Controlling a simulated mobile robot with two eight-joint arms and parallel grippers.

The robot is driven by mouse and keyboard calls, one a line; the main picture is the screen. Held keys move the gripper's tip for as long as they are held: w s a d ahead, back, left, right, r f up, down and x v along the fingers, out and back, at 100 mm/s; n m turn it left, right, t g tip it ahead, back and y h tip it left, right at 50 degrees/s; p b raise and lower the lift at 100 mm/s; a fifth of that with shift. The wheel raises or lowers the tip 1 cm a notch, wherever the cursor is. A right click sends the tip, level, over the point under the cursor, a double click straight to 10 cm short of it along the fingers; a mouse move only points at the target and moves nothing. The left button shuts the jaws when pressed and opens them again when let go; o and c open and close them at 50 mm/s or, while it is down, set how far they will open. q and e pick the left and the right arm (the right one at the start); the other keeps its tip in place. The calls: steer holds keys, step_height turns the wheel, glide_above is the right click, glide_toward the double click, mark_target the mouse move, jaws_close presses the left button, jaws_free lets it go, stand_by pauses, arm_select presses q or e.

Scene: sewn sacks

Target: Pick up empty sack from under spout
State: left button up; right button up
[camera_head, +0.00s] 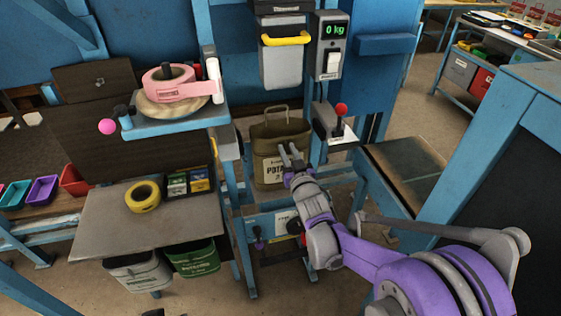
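The olive-brown sack (268,140) stands upright under the grey spout (284,62), between blue posts. It has a wire-like handle loop on top and a pale label with dark lettering. My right gripper (288,150) is in front of the sack, and its fingers overlap the sack's right part in the picture. The fingers look parted, with nothing visible between them. I cannot tell whether they touch the sack. My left gripper is not in view.
A scale display (335,31) reads 0 kg right of the spout. A red-knobbed lever (341,110) stands below it. A grey table (100,226) with yellow tape (143,196) is at left, and a blue shelf (180,124) holds pink tape. A wooden-topped bench (405,165) is at right.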

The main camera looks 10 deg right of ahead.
jaws_close()
stand_by(1.1)
